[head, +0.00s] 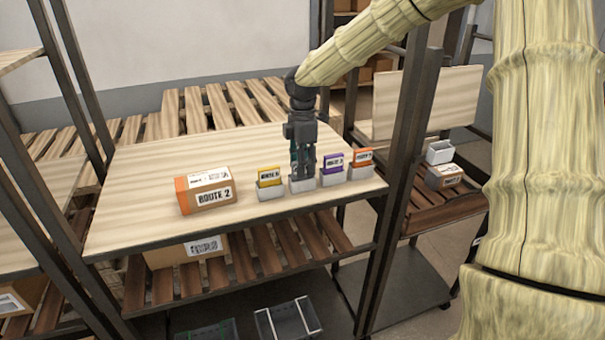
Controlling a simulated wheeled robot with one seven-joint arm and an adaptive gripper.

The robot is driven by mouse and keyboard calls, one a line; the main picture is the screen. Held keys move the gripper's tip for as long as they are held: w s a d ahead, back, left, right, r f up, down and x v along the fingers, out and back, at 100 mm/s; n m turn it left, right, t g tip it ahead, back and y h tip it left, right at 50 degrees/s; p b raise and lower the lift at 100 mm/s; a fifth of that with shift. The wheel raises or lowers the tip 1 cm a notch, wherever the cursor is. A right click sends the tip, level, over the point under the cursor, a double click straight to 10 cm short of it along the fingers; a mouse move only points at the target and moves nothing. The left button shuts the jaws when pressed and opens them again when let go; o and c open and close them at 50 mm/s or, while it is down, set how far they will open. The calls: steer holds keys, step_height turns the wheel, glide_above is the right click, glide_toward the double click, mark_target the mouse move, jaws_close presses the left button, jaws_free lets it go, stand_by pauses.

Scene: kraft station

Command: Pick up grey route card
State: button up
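My gripper (303,172) points straight down over a small light-grey holder (302,186) on the wooden shelf top. Its fingers reach the holder's upper opening. I cannot make out a grey route card; anything in this holder is hidden by the fingers. Whether the fingers are open or closed on something is too small to tell. To the left stands a yellow card (269,175) in its own holder. To the right stand a purple card (333,162) and an orange card (363,156), each upright in a holder.
A cardboard box (208,192) marked ROUTE 2 with an orange end lies left of the card row. The shelf top (150,170) is bare around it. A dark upright post (402,130) stands right of the row. Slatted shelves lie below and behind.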

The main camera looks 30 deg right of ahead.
jaws_close()
steer(key=shift+r, duration=0.15)
